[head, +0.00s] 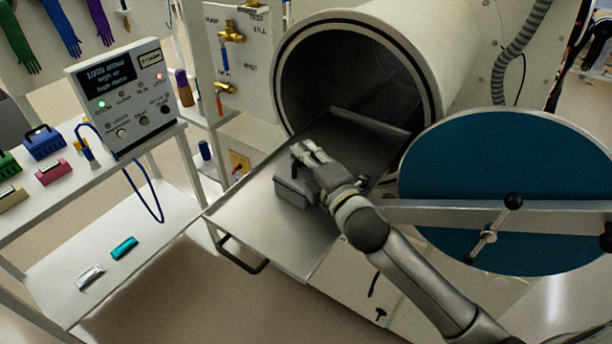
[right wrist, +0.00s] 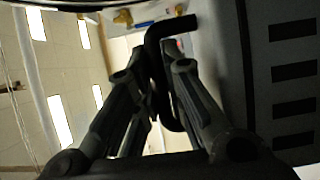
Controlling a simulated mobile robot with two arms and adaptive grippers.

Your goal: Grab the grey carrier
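The grey carrier (head: 291,193), a small box, sits on the pulled-out metal tray (head: 255,222) in front of the round chamber opening. My right gripper (head: 306,153) is over the carrier and hides part of its top. In the right wrist view the gripper's two fingers (right wrist: 158,75) close in on both sides of the carrier's dark bent handle (right wrist: 170,27), and look shut on it. A grey slotted face of the carrier (right wrist: 290,70) fills the right of that view. The carrier appears to rest on the tray. My left gripper is not in view.
The round blue door (head: 500,150) stands open at right, close to my right arm. The chamber rim (head: 280,75) is behind the tray. A shelf at left holds a control box (head: 125,95) and blue (head: 43,143) and pink (head: 52,171) carriers. The tray's front left is clear.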

